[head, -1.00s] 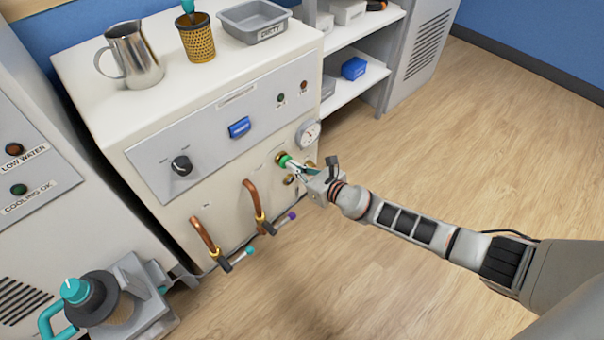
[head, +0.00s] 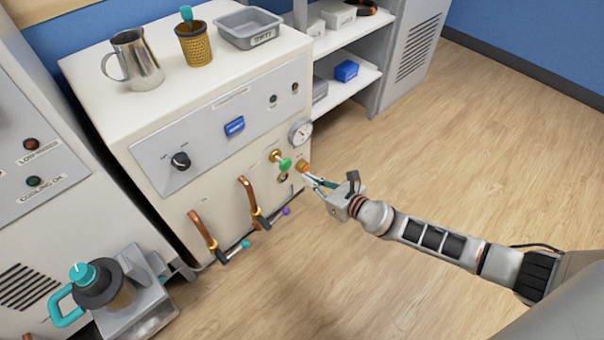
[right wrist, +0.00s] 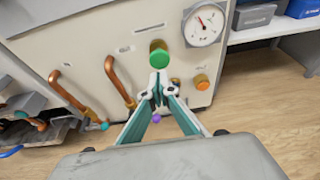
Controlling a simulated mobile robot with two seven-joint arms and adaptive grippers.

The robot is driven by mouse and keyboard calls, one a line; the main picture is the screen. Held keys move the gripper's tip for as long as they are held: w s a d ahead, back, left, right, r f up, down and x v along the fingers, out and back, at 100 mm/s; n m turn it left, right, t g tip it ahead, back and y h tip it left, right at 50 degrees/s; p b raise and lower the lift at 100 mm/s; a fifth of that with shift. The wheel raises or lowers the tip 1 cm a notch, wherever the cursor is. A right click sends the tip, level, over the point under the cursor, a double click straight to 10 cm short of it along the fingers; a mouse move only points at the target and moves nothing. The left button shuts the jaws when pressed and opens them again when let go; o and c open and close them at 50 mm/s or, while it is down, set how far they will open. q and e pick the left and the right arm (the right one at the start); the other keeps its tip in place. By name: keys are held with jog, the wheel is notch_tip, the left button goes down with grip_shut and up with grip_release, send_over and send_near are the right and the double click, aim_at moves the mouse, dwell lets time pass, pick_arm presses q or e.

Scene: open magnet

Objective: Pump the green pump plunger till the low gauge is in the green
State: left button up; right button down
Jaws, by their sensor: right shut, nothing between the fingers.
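The green pump plunger (head: 285,165) sticks out of the machine's front on a brass fitting, below the round gauge (head: 301,131). The plunger also shows in the right wrist view (right wrist: 158,56), just beyond the fingertips. The gauge (right wrist: 203,24) is at the upper right there; its needle leans up and left, but its coloured zones are too small to read. My right gripper (head: 309,179) is shut and empty, in front of the panel and to the right of the plunger, apart from it. Its fingertips (right wrist: 158,89) meet in the right wrist view. My left gripper is not in view.
An orange knob (head: 303,167) sits beside the plunger, close to my right fingers. Two copper pipes (head: 247,196) with levers project lower left. A metal pitcher (head: 135,60), a basket (head: 193,45) and a grey tray (head: 249,28) stand on top. The floor at right is clear.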

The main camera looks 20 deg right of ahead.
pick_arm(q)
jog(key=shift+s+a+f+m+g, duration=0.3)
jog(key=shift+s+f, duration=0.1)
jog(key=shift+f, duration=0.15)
pick_arm(e)
jog(key=shift+v, duration=1.5)
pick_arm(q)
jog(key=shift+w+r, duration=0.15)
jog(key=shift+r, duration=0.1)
pick_arm(e)
jog(key=shift+f, duration=0.1)
